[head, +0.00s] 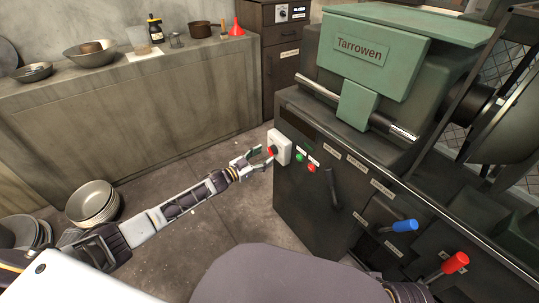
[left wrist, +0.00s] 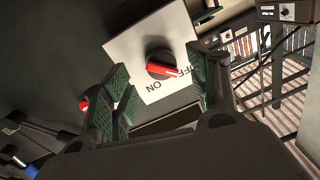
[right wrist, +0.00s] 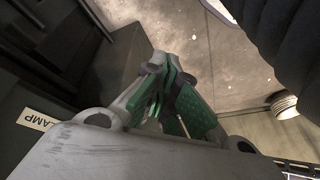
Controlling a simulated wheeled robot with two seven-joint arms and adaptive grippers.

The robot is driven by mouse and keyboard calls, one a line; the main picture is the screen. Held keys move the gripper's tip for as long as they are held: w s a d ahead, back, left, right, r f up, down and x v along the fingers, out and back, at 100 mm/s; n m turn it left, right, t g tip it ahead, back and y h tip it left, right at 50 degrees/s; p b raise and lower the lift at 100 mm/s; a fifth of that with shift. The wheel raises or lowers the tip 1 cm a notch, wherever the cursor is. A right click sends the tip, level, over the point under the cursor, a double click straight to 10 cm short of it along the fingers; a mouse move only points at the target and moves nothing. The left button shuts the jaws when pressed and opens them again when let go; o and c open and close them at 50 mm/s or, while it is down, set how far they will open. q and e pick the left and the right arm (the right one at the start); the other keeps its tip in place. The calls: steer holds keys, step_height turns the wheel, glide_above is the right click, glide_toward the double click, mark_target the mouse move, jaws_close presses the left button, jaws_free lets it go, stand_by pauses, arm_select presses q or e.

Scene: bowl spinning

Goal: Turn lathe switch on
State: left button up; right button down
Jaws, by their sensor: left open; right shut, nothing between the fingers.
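The lathe switch (head: 285,143) is a white box on the left end of the green and dark lathe (head: 310,205), with a black and red knob. In the left wrist view its white plate (left wrist: 130,50) reads OFF and ON upside down, and the red pointer of the knob (left wrist: 160,67) aims near OFF. My left gripper (head: 259,158) is open just in front of the switch. Its green-padded fingers stand on either side of the knob, and I cannot tell whether they touch it. My right gripper (right wrist: 167,82) is shut and empty, low beside the lathe.
Green and red buttons (head: 305,161) sit right of the switch. A black lever (head: 333,188), a blue-handled lever (head: 404,226) and a red-handled lever (head: 455,263) are farther right. Stacked bowls (head: 92,203) stand on the floor at left. A counter (head: 130,100) runs behind.

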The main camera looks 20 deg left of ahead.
mark_target(272, 151)
arm_select(q)
steer(key=b+x, duration=0.1)
steer(key=x, duration=0.3)
arm_select(e)
steer(key=f, duration=0.1)
steer(key=a+f, duration=0.1)
steer(key=f, duration=0.1)
steer(key=shift+w, duration=0.15)
arm_select(q)
steer(key=c, duration=1)
arm_select(e)
steer(key=shift+d, duration=0.1)
